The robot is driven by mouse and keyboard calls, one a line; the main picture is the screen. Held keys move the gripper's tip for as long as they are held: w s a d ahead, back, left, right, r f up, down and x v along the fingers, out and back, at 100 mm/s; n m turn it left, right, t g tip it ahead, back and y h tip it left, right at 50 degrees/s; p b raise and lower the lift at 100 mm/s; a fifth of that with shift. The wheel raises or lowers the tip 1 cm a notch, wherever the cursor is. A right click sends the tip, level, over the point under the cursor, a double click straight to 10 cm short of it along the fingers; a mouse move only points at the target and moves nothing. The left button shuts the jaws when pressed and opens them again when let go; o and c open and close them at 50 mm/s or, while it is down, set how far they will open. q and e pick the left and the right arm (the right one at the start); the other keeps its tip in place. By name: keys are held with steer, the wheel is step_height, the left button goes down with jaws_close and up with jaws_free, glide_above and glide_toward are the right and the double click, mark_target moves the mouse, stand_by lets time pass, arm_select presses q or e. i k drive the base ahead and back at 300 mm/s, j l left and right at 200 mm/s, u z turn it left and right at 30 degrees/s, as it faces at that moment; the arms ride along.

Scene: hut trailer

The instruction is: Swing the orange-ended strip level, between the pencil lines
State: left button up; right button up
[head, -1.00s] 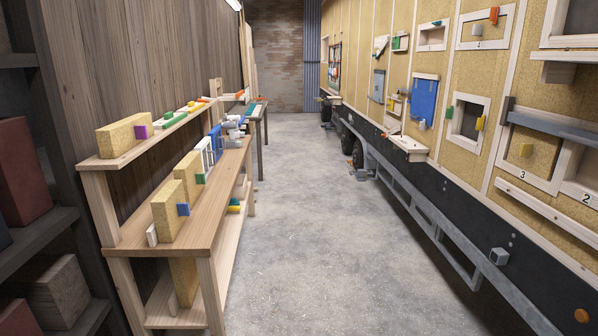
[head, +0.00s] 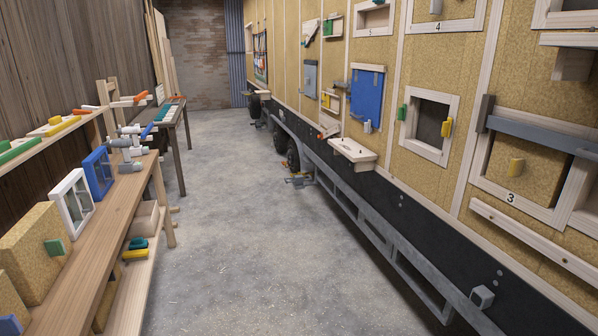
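Neither of my grippers is in view. I cannot single out the orange-ended strip with certainty. A small tilted pale strip (head: 311,29) crosses a light board high on the tan wall at the right, far down the aisle; any orange on it is too small to tell. A small orange-tinged piece (head: 329,131) shows lower on that wall, just behind a pale ledge. An orange-ended piece (head: 140,97) lies past the end of the left upper shelf. Pencil lines cannot be made out at this distance.
A wooden workbench (head: 113,230) with window frames and blocks runs along the left. The trailer wall at the right carries a blue panel (head: 367,95), a pale ledge (head: 352,155) and framed openings. A grey step rail (head: 385,250) runs below. The concrete floor (head: 235,210) between is clear.

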mark_target(331, 132)
steer(key=i, duration=3.4)
steer(key=i+l+u, duration=0.1)
steer(key=i, duration=1.6)
steer(key=i+l+u, duration=0.1)
steer(key=i, duration=0.35)
steer(key=i+l+u, duration=0.15)
steer(key=i, duration=0.25)
